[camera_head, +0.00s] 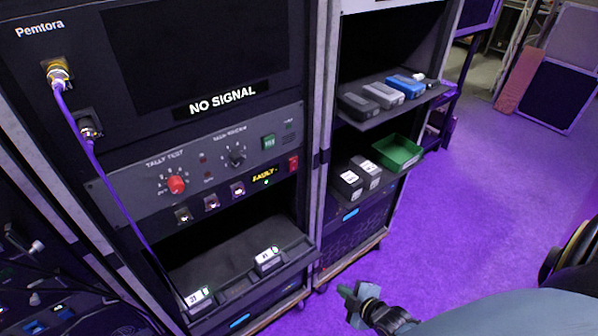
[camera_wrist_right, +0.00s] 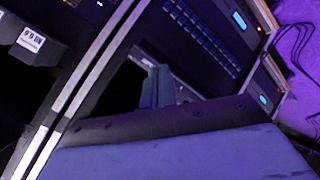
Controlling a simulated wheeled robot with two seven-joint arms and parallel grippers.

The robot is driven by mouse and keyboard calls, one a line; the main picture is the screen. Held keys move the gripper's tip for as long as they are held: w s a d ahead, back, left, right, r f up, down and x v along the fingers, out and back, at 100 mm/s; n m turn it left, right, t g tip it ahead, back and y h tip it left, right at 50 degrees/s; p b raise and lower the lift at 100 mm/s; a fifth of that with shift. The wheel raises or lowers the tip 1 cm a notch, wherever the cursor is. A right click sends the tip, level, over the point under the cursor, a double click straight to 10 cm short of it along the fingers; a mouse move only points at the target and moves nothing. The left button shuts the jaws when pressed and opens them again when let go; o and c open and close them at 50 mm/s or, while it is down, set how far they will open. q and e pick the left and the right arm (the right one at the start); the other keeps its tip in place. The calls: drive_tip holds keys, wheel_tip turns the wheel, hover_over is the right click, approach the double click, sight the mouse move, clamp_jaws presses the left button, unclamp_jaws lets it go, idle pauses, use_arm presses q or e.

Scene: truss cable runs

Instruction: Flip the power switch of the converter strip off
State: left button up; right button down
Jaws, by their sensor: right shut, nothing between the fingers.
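My left gripper is not in view.
A purple cable (camera_head: 85,140) hangs from the monitor (camera_head: 60,100) down past the panel. The right rack's shelves hold several small boxes and a green tray (camera_head: 397,152). Dark cabling fills the lower left. The purple floor (camera_head: 470,210) at right is open.

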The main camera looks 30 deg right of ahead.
sight(292, 161)
drive_tip(key=w+r+n+t, duration=0.4)
drive_tip(key=w+r, duration=0.1)
drive_tip(key=r, duration=0.8)
drive_tip(key=w+d+r+n+t+y, duration=0.1)
drive_tip(key=w+r+n+t, duration=0.3)
drive_tip(key=r, duration=0.8)
drive_tip(key=shift+w+d+r, duration=0.2)
drive_tip(key=shift+w+r, duration=0.15)
drive_tip(key=shift+w, duration=0.25)
drive_tip(key=w, duration=0.4)
drive_tip(key=w+r, duration=0.1)
drive_tip(key=w, duration=0.4)
drive_tip(key=w+a+b, duration=0.1)
drive_tip(key=w, duration=0.3)
drive_tip(key=shift+w+r, duration=0.3)
drive_tip(key=shift+w, duration=0.1)
